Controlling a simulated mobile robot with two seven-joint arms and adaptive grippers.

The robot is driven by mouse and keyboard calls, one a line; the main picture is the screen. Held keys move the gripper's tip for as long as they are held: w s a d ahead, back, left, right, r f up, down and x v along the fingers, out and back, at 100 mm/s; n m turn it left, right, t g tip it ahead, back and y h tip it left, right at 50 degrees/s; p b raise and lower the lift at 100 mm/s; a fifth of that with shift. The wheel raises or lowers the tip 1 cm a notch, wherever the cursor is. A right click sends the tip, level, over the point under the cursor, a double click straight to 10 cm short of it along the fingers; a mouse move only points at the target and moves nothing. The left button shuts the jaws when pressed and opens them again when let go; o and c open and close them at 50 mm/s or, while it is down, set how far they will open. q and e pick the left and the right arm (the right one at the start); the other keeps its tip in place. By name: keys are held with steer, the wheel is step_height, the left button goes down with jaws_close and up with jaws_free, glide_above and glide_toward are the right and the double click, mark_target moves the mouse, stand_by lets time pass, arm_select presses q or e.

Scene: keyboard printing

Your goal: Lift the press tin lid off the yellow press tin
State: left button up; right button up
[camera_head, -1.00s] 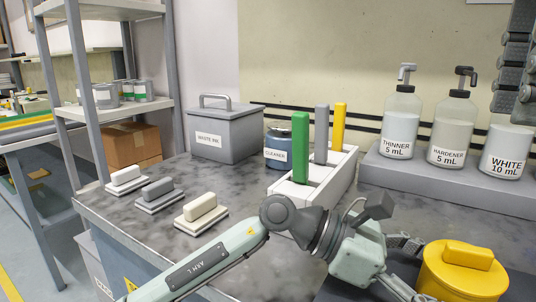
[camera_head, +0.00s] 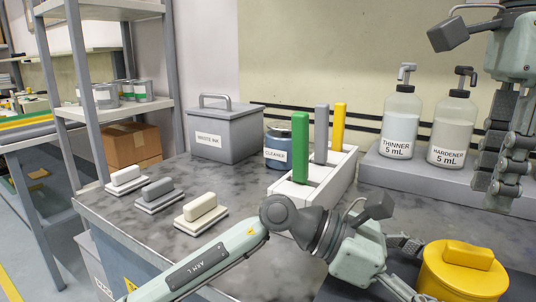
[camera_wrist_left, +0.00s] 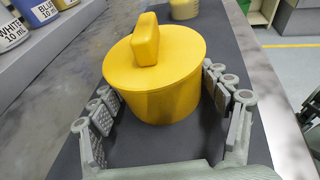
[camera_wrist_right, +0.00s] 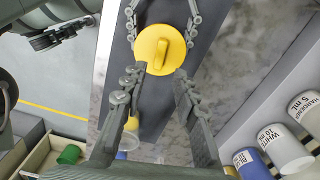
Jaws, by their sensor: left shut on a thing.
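The yellow press tin (camera_wrist_left: 160,106) stands upright on a dark mat, with its round yellow lid (camera_wrist_left: 180,58) and raised bar handle on top. The lid also shows at the lower right of the head view (camera_head: 445,266) and in the right wrist view (camera_wrist_right: 153,62). My left gripper (camera_wrist_left: 160,92) is shut on the tin body below the lid, one finger on each side. My right gripper (camera_head: 508,195) points down with its fingers apart, empty, above the tin. In the right wrist view the right fingers (camera_wrist_right: 161,72) are spread, with the lid beyond their tips.
Pump bottles of thinner (camera_head: 400,135) and hardener (camera_head: 452,135) stand on a grey riser behind. A white rack (camera_head: 325,180) holds green, grey and yellow upright pieces. A waste ink box (camera_head: 225,132) and several stamp-like blocks (camera_head: 200,210) are farther left.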

mark_target(470, 247)
steer(key=shift+f, duration=4.05)
jaws_close()
arm_select(q)
steer(key=shift+f, duration=0.1)
arm_select(e)
steer(key=shift+r, duration=0.15)
steer(key=shift+r, duration=1.65)
steer(key=shift+r, duration=2)
